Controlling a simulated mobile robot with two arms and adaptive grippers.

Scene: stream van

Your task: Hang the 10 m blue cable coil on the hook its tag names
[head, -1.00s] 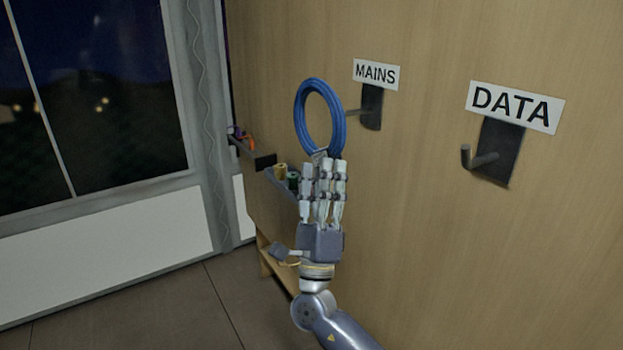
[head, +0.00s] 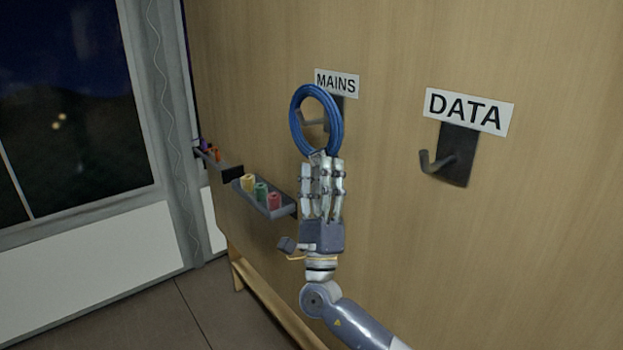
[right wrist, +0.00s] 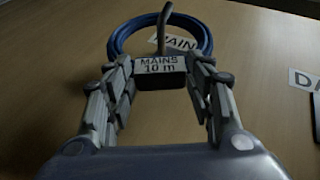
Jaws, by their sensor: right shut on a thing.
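The blue cable coil (head: 336,135) is upright above my right gripper (head: 322,162), which is shut on its lower part. In the right wrist view the coil (right wrist: 113,42) carries a white tag (right wrist: 162,66) reading "MAINS 10 m", between the fingers of my right gripper (right wrist: 160,75). The MAINS hook (head: 312,123) shows through the coil's opening, its dark plate partly behind the coil's right side. The hook (right wrist: 161,32) also shows in the wrist view; I cannot tell whether it passes through the coil. The MAINS sign (head: 337,83) is above it. My left gripper is not in view.
The DATA hook (head: 437,161) and DATA sign (head: 468,112) are to the right on the wooden wall (head: 540,230). A window is at far left.

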